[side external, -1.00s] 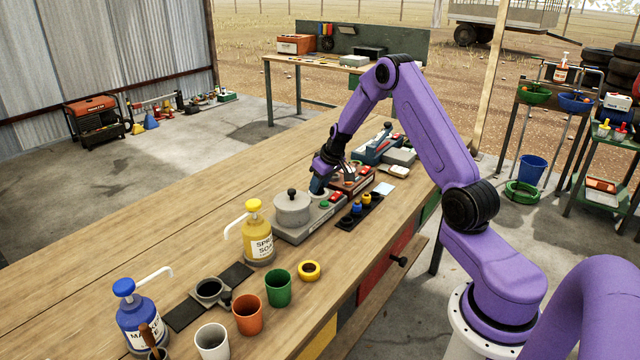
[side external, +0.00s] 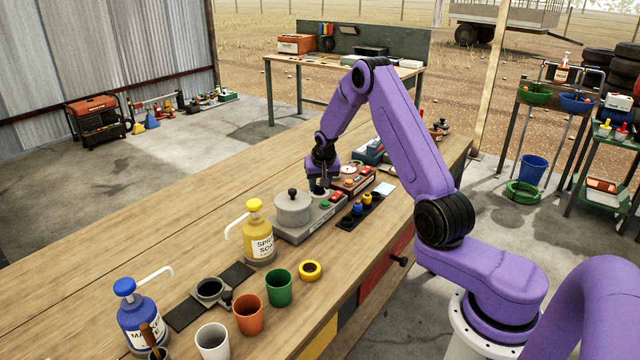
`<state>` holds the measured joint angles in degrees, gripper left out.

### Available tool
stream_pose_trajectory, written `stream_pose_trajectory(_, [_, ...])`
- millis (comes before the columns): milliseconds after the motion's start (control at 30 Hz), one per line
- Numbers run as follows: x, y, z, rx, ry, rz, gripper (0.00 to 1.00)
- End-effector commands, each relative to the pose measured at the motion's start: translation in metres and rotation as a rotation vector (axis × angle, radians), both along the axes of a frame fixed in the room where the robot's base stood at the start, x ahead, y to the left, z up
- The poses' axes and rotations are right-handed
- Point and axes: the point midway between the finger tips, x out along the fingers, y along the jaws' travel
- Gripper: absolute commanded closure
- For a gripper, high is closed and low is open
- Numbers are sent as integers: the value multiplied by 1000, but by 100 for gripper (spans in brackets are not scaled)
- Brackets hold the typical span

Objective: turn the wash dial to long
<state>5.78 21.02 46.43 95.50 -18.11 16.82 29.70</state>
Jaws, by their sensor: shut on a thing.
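The grey wash unit (side external: 290,233) stands on the wooden bench with a round lidded pot (side external: 292,209) on its left part. Red and green buttons (side external: 333,200) sit on its right part. My gripper (side external: 319,188) points down at the far end of this unit, behind the pot. It is shut on a small knob there, which I take to be the wash dial; the fingers and hand hide most of it. The dial's marks and pointer are too small to read, so I cannot tell its setting.
A red-fronted unit (side external: 352,182) stands close behind my gripper. A black tray (side external: 352,218) with blue and yellow pieces lies to the right. A yellow-topped pump bottle (side external: 257,235) stands left of the pot.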

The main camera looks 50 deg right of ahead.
Motion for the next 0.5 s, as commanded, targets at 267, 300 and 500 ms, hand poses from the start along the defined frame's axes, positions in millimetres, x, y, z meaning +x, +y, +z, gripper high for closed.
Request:
stream_pose_trajectory(267, [0, 2, -1, 1, 6, -227, 93])
stream_pose_trajectory(300, [1, 3, -1, 0, 5, -262, 93])
stream_pose_trajectory(500, [2, 3, -1, -1, 5, -447, 93])
